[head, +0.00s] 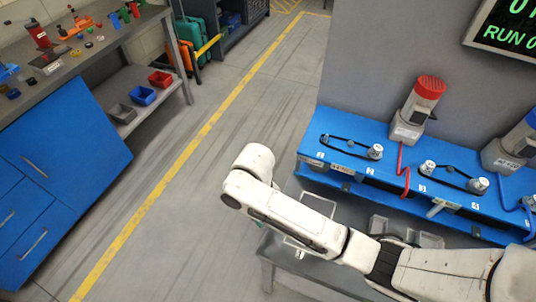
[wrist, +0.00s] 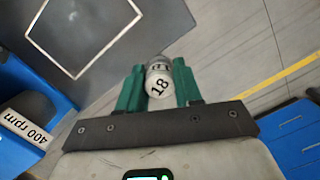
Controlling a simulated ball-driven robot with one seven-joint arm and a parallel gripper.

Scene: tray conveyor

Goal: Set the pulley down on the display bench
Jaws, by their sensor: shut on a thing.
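My gripper (wrist: 160,84) has green fingers and is shut on the pulley (wrist: 159,82), a small pale cylinder marked 18, in the wrist view. The pulley is held off any surface; behind it in that view are the grey table's edge and the floor. In the head view my white arm hides the pulley and nearly all of the gripper. A low grey table (head: 284,252) with a white square outline on its top lies under my arm; it also shows in the wrist view (wrist: 108,58). A blue bench (head: 335,133) with motors, belts and pulleys stands at the right. No label names the display bench.
A red-capped motor (head: 418,108) and a blue-capped motor (head: 513,147) stand on the blue bench. A 400 rpm label (wrist: 27,131) shows in the wrist view. A cluttered workbench (head: 85,55) stands at the left. Floor with a yellow line (head: 180,164) lies clear between.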

